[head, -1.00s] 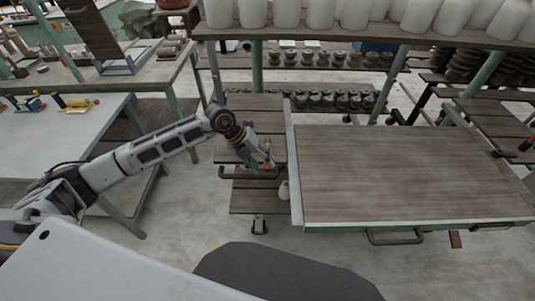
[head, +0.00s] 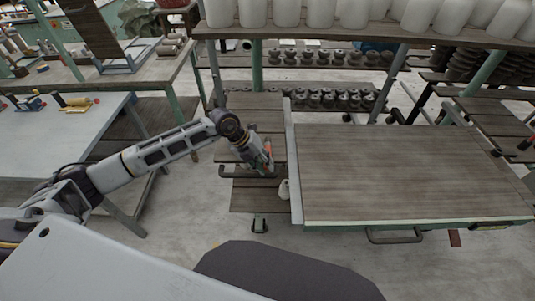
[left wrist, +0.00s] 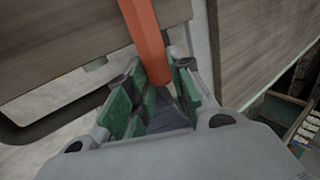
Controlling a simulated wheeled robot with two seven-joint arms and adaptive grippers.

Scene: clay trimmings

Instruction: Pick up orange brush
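The orange brush shows as a long orange handle (left wrist: 147,35) in the left wrist view, reaching down between the green-padded fingers of my left gripper (left wrist: 157,72). The bristles cannot be made out. My right gripper is not in view.
A wooden-topped table (head: 400,175) stands just right of the gripper. A small white bottle (head: 284,190) sits beside the table's left edge. A dark handle bar (head: 235,173) runs just under the gripper. A grey workbench (head: 60,135) stands at left.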

